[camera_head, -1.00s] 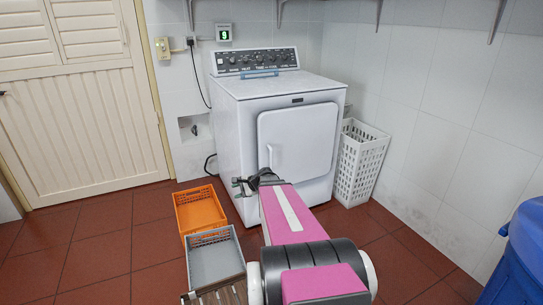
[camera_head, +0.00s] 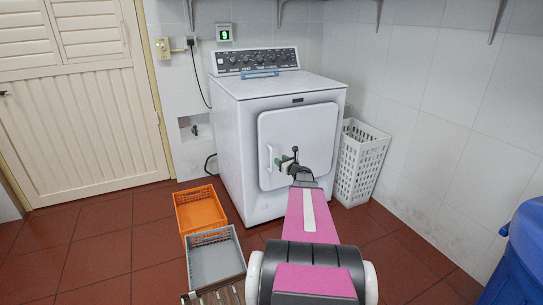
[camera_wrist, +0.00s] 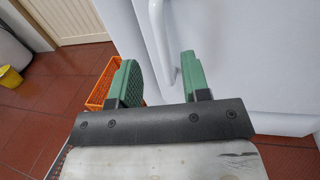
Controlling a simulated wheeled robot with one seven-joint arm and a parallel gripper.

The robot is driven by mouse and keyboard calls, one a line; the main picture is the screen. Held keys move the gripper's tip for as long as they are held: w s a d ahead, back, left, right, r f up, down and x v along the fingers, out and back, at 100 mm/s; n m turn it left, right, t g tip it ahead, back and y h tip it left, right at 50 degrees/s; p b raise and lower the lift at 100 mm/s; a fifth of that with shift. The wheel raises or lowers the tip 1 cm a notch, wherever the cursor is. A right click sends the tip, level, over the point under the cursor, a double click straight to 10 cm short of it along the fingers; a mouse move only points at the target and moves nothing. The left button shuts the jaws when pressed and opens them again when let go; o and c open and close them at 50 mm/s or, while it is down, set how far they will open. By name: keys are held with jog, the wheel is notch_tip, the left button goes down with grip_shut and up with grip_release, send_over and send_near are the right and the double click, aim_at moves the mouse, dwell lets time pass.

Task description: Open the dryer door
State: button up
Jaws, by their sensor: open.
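The white dryer (camera_head: 232,135) stands against the tiled wall with its front door (camera_head: 310,128) shut. The door has a white vertical handle (camera_head: 269,158) near its left edge. My gripper (camera_head: 281,162) is open and empty, with green fingers, in front of the door just right of the handle in the head view. In the wrist view, the handle (camera_wrist: 158,40) appears in the gap between the two fingers of my gripper (camera_wrist: 160,75). I cannot tell whether the fingertips reach around it. No finger is seen closed on the handle.
An orange crate (camera_head: 180,196) and a grey crate (camera_head: 195,241) sit on the red tiled floor left of my arm. A white laundry basket (camera_head: 378,140) stands right of the dryer. A blue object (camera_head: 520,258) is at the right edge. Floor right of my arm is clear.

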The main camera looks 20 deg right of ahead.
aim_at(272, 155)
jog(key=w, duration=0.3)
jog(key=w+a, duration=0.1)
jog(key=w, duration=0.4)
jog(key=shift+w+a, duration=0.3)
jog(key=shift+a, duration=0.05)
jog(key=shift+s, duration=0.1)
grip_shut()
